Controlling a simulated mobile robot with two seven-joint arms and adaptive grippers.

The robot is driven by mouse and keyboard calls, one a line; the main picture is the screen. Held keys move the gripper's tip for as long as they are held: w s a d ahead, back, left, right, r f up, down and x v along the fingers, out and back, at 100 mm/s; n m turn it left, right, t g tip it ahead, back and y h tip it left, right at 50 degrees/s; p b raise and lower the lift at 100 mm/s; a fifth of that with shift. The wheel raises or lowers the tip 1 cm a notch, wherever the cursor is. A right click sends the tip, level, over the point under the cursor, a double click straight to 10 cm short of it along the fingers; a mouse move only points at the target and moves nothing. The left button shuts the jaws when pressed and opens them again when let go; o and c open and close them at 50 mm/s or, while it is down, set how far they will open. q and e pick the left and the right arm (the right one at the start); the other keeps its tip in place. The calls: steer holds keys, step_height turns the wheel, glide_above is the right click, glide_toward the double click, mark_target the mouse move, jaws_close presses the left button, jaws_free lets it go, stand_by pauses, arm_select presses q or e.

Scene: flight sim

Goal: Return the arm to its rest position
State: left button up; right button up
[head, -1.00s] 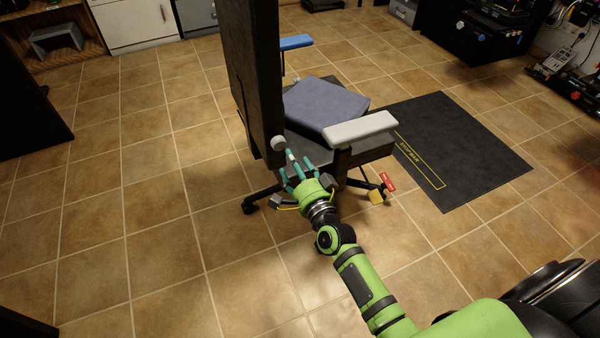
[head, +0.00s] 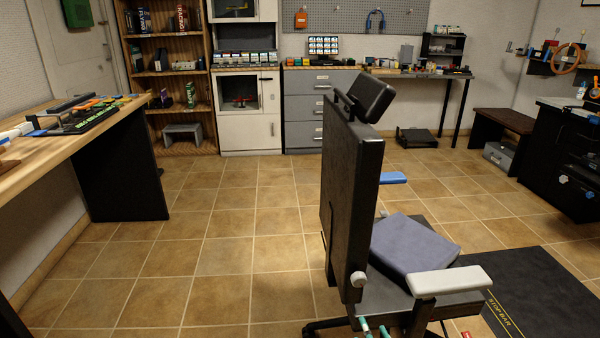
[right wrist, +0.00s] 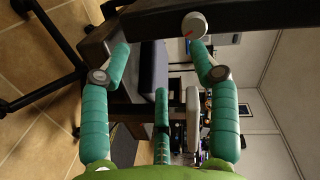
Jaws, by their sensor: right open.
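My right gripper (head: 374,329) just shows at the bottom edge of the head view as teal fingertips below the chair's rear corner. In the right wrist view my right gripper (right wrist: 160,55) has its teal fingers spread, with nothing between them. A pale round knob (right wrist: 194,24) on the chair appears just beyond the fingertip on the right. The same knob (head: 357,280) sits low on the chair's black backrest (head: 350,190) in the head view. I cannot tell whether any finger touches the chair. The rest of my right arm is below the head view. My left gripper is not visible.
The office chair has a grey-blue cushion (head: 412,243), a white armrest (head: 449,281) and a blue armrest (head: 392,178). A black mat (head: 535,295) lies at right. A wooden workbench (head: 75,140) stands at left. Tiled floor (head: 220,240) is clear between bench and chair.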

steer(key=s+a+f+n+g+y, duration=0.15)
steer(key=s+f+n+g, duration=0.35)
steer(key=f, duration=0.6)
steer(key=s+d+f+n+g+h, duration=0.25)
steer(key=s+f+n+g, duration=0.6)
steer(key=s+f, duration=1.15)
arm_select(q)
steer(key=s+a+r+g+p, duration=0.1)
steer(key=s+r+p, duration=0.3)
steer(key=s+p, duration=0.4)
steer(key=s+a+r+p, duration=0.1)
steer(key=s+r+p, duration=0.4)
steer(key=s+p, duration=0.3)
steer(key=p, duration=0.4)
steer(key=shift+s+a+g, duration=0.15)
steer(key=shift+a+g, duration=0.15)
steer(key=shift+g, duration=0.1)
arm_select(e)
steer(key=s+d+r+g, duration=0.1)
steer(key=s+r, duration=0.4)
steer(key=s, duration=0.4)
steer(key=s+d+r+n+g, duration=0.1)
steer(key=s+r, duration=0.4)
steer(key=s, duration=0.5)
steer(key=shift+d+r, duration=0.35)
steer(key=shift+d, duration=0.05)
